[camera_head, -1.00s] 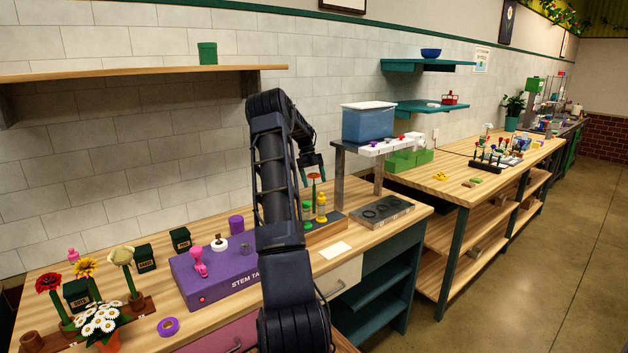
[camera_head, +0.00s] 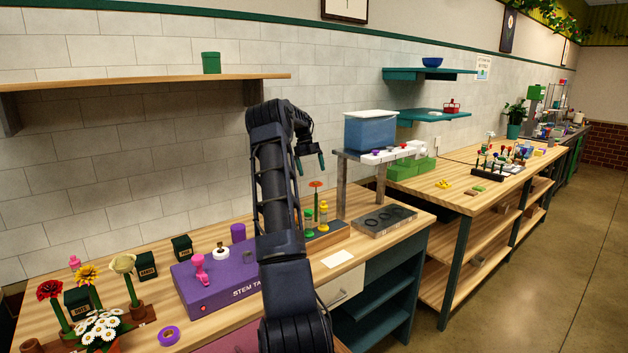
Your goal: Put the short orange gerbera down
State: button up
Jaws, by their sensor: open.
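The short orange gerbera (camera_head: 316,185) stands upright on its thin green stem at the wooden rack (camera_head: 328,237), beside a green bottle (camera_head: 308,219) and a yellow bottle (camera_head: 323,214). The foot of its stem is too small and hidden to tell exactly how it is seated. My gripper (camera_head: 310,163) is open and empty, above the flower head and apart from it. The two teal fingertips are spread, with the pale wall behind them. My arm covers the left end of the rack.
A purple stem tape box (camera_head: 215,285) sits left of my arm. Potted flowers (camera_head: 100,325) stand at the left front. A white card (camera_head: 337,258) lies flat in front.

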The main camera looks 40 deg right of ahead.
jog(key=v, duration=0.3)
jog(key=s+a+r+n+t, duration=0.1)
jog(key=s+a+r+n, duration=0.2)
jog(key=s+a+n, duration=0.55)
jog(key=s+a+r+n+t, duration=0.2)
jog(key=s+a+r+n, duration=0.15)
jog(key=a, duration=0.95)
jog(key=s+a+r+n+t, duration=0.1)
jog(key=s+a+r+n, duration=0.1)
jog(key=s+a+n, duration=0.7)
jog(key=s+a+f+n+t, duration=0.2)
jog(key=s+a+n, duration=0.5)
jog(key=s+a, duration=0.2)
jog(key=s+a+f+n+t, duration=0.3)
jog(key=s+a+n, duration=0.5)
jog(key=a, duration=0.4)
jog(key=shift+s+a, duration=0.25)
jog(key=shift+s, duration=0.6)
dwell(1.7)
